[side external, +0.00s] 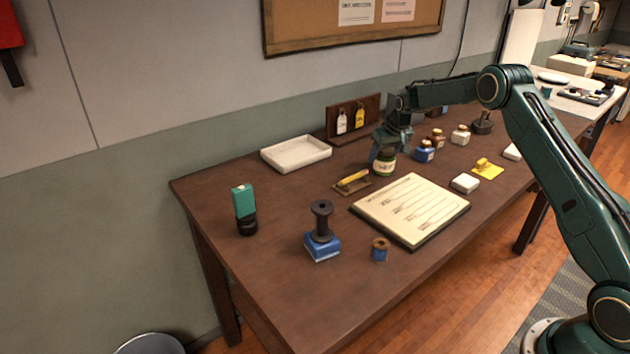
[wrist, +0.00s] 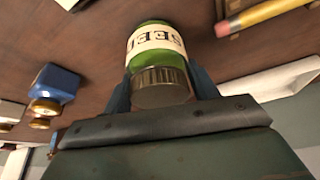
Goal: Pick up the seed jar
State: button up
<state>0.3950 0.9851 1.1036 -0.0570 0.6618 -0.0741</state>
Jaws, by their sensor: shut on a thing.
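The seed jar (side external: 384,162) is a small green jar with a pale label, near the back middle of the table in the side view. In the wrist view the seed jar (wrist: 155,45) shows its green glass, a label reading "SEE" and a ribbed dark lid facing me. My gripper (side external: 386,148) comes down over the jar from above. In the wrist view my gripper (wrist: 160,88) has a finger on each side of the lid and is shut on the jar. I cannot tell whether the jar's base touches the table.
A yellow pencil (side external: 353,178) on a small tray lies left of the jar. Blue (side external: 424,151) and white (side external: 460,136) bottles stand to its right. A clipboard (side external: 438,217) lies in front, and an empty white tray (side external: 278,154) behind left.

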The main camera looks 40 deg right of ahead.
jog(key=shift+r, duration=0.15)
notch_tip(320, 180, up, 20)
dwell(0.8)
dwell(0.4)
